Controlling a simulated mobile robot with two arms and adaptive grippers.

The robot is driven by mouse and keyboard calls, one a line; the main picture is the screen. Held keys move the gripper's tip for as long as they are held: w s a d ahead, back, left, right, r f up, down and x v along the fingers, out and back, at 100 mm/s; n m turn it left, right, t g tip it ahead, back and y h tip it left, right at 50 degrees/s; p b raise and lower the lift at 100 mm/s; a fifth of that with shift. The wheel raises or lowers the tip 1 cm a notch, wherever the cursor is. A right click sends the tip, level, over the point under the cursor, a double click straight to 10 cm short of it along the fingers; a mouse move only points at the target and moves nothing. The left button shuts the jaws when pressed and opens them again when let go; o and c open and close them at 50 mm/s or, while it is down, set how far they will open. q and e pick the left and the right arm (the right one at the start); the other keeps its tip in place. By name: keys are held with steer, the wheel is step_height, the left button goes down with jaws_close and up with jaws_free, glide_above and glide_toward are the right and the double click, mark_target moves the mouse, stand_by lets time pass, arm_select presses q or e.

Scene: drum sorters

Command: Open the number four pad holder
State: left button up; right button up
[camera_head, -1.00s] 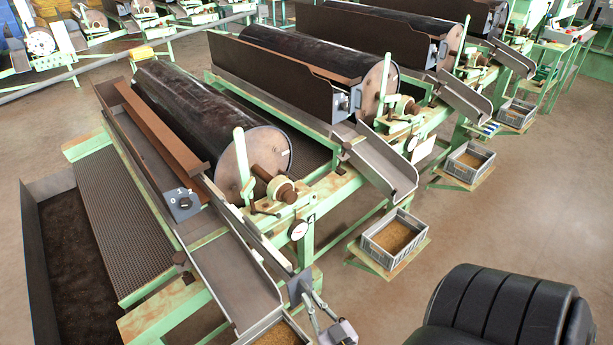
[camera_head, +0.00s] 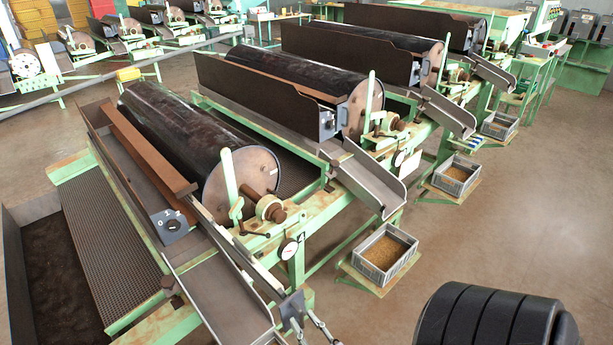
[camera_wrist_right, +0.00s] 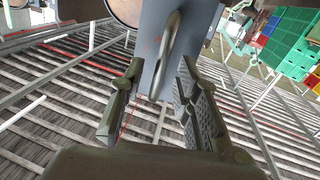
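A small grey plate (camera_head: 292,310) stands at the lower end of the nearest chute in the head view, and may be the pad holder. My right gripper (camera_head: 318,322) is right beside it, partly cut off by the bottom edge. In the right wrist view a grey panel (camera_wrist_right: 153,45) carries a curved metal loop handle (camera_wrist_right: 168,55). The fingers of my right gripper (camera_wrist_right: 160,82) are spread apart, with the handle ahead between the tips. I cannot tell if they touch it. My left gripper is not in view.
The nearest drum sorter (camera_head: 195,150) fills the left, with a dark trough (camera_head: 55,280) beside it. More sorters stand behind. A grey crate (camera_head: 385,255) of grain sits on a low stand. Open floor (camera_head: 500,240) lies to the right.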

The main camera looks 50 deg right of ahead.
steer(key=v, duration=1.2)
stand_by(0.3)
